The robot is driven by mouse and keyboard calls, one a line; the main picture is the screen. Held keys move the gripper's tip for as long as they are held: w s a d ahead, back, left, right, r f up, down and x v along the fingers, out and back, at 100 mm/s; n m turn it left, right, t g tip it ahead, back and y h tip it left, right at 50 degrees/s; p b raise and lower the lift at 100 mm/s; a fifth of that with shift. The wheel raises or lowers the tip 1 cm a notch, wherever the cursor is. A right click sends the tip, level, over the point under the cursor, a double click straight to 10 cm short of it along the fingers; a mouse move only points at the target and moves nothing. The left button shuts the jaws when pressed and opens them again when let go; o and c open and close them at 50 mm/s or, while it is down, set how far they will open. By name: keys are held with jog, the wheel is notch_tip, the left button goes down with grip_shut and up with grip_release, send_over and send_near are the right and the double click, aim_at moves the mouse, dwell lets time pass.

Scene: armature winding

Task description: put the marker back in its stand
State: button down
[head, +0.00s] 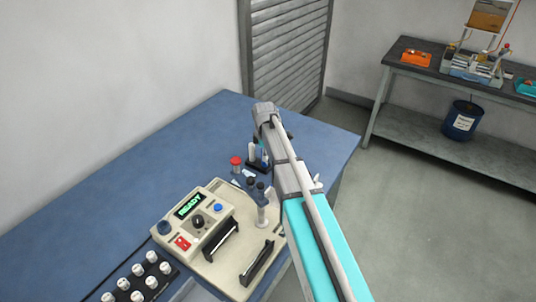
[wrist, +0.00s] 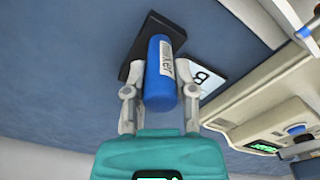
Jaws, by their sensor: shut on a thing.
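The blue marker (wrist: 158,88), with a white label on its side, is between the two grey fingers of my gripper (wrist: 160,92) in the wrist view. My gripper is shut on it. A black stand (wrist: 137,68) lies just beyond the marker, whose far end overlaps it in the picture. I cannot tell whether the marker's end is inside the stand or above it. A white card with the letter B (wrist: 207,78) is beside the stand. In the head view my arm hides most of the gripper and the marker; the dark stand (head: 257,166) partly shows.
A beige tester with a READY display (head: 190,206) stands in front of the stand area, with a red-topped post (head: 236,162) close by. A black rack of white-capped pieces (head: 110,290) is at the front left. The blue table (head: 130,150) is clear at back left.

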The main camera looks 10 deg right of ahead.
jog(key=shift+c, duration=1.8)
grip_release()
jog(key=shift+r, duration=0.1)
jog(key=shift+r+p, duration=3.4)
jog(key=shift+p, duration=0.1)
jog(key=s+d+m, duration=0.1)
jog(key=s+m, duration=1.4)
jog(key=s, duration=0.9)
jog(key=shift+s+d+m, duration=0.15)
jog(key=shift+m, duration=0.25)
